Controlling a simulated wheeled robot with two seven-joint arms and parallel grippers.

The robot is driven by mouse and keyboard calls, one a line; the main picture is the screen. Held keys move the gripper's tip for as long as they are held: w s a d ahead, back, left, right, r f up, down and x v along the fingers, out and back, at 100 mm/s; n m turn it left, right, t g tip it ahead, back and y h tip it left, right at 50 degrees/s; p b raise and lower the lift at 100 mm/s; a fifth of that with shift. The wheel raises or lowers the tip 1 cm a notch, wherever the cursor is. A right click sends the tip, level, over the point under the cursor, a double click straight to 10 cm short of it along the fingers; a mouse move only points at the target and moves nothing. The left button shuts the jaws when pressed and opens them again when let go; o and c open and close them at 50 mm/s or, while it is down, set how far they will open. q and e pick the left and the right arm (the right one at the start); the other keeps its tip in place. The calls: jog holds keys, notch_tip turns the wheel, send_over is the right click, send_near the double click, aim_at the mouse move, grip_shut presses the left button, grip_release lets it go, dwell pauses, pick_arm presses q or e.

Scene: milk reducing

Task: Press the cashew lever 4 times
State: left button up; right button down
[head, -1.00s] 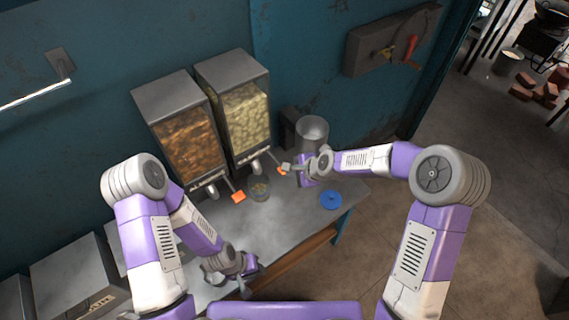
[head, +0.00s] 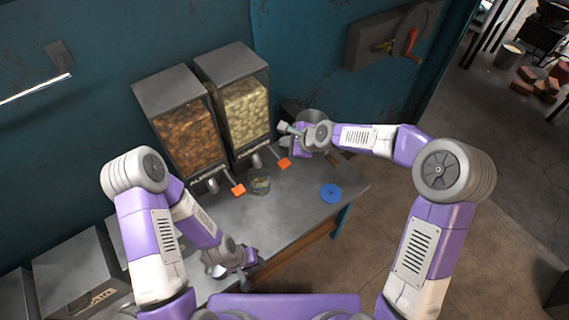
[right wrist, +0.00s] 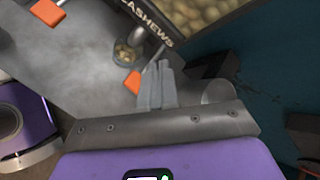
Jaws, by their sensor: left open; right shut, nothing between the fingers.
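The cashew dispenser (head: 245,112) is the right one of two, filled with pale nuts. Its orange lever (head: 284,162) sticks out low at its front right. The lever also shows in the right wrist view (right wrist: 132,82), near the "CASHEWS" label (right wrist: 146,20). My right gripper (head: 284,127) is shut and empty, above and apart from the lever in the head view; its fingertips (right wrist: 158,66) are right of the lever in the wrist view. A glass jar (head: 260,184) stands between the two orange levers. My left gripper (head: 248,268) is open, low over the table's front.
The left dispenser (head: 186,135) holds brown nuts and has its own orange lever (head: 239,189). A blue disc (head: 330,193) lies near the table's right end. The table (head: 290,212) is clear in front of the jar.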

aim_at(284, 163)
notch_tip(284, 163, down, 8)
jog(key=b, duration=0.5)
jog(key=shift+r, duration=0.25)
jog(key=shift+f, duration=0.1)
dwell(1.4)
jog(key=shift+f+b, duration=0.3)
jog(key=shift+b, duration=0.05)
jog(key=shift+f+b, duration=1.05)
jog(key=shift+f, duration=0.25)
dwell(1.1)
jog(key=shift+r, duration=0.15)
jog(key=shift+r+p, duration=1.3)
jog(key=shift+r, duration=0.3)
notch_tip(284, 163, up, 5)
jog(key=p, duration=0.4)
